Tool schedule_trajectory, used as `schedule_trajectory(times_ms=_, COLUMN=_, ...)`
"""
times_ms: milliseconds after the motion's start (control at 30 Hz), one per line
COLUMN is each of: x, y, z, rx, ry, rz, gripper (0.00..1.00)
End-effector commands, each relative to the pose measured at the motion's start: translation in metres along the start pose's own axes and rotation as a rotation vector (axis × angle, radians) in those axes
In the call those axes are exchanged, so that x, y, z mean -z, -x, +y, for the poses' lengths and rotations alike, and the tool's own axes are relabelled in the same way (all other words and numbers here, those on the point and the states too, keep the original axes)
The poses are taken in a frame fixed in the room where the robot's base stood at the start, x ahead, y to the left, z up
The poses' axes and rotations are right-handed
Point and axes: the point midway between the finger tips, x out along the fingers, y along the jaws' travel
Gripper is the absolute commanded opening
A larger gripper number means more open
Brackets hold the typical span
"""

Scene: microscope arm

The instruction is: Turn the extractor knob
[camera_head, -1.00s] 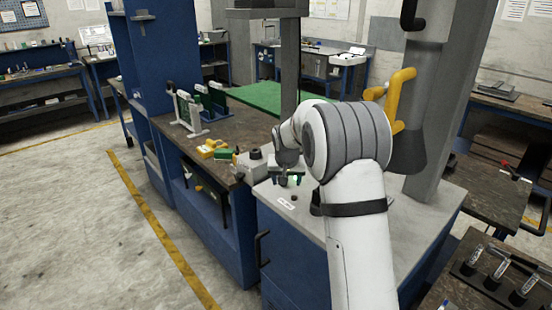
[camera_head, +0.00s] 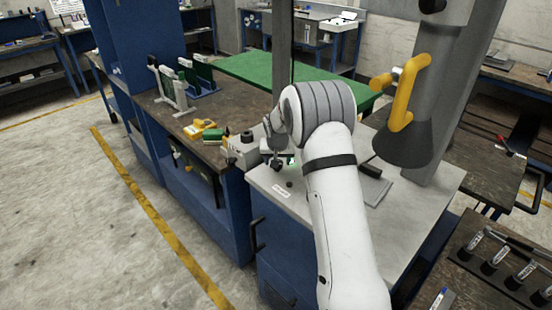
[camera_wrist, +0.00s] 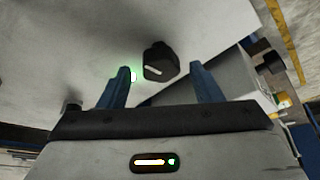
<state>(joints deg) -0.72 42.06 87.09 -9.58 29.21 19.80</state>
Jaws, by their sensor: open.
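A black knob (camera_wrist: 159,62) with a white pointer line shows in the wrist view on a pale flat surface. My gripper (camera_wrist: 160,69) is open, its two blue fingers apart, with the knob between and slightly beyond the fingertips in the picture. I cannot tell whether either finger touches it. A small green light (camera_wrist: 134,75) glows by the left finger. In the head view my gripper (camera_head: 282,160) is low over the pale worktop (camera_head: 305,207), partly hidden by my arm, and the knob cannot be made out clearly.
A grey control box (camera_head: 243,151) with a black top knob stands left of my gripper. A grey extractor hood (camera_head: 402,146) with a yellow handle (camera_head: 407,95) hangs at right. A flat grey item (camera_head: 372,183) lies on the worktop. The worktop's front is mostly clear.

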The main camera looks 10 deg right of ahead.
Motion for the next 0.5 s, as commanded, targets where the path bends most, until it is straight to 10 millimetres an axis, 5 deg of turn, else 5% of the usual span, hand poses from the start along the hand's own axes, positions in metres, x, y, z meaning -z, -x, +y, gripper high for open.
schedule_trajectory(times_ms=367, x=-0.0001, y=-0.0057, z=-0.0018, rx=0.001, ry=0.003, rz=0.001, gripper=0.58)
schedule_trajectory(times_ms=500, x=-0.0002, y=-0.0055, z=-0.0019, rx=0.001, ry=0.003, rz=0.001, gripper=0.46)
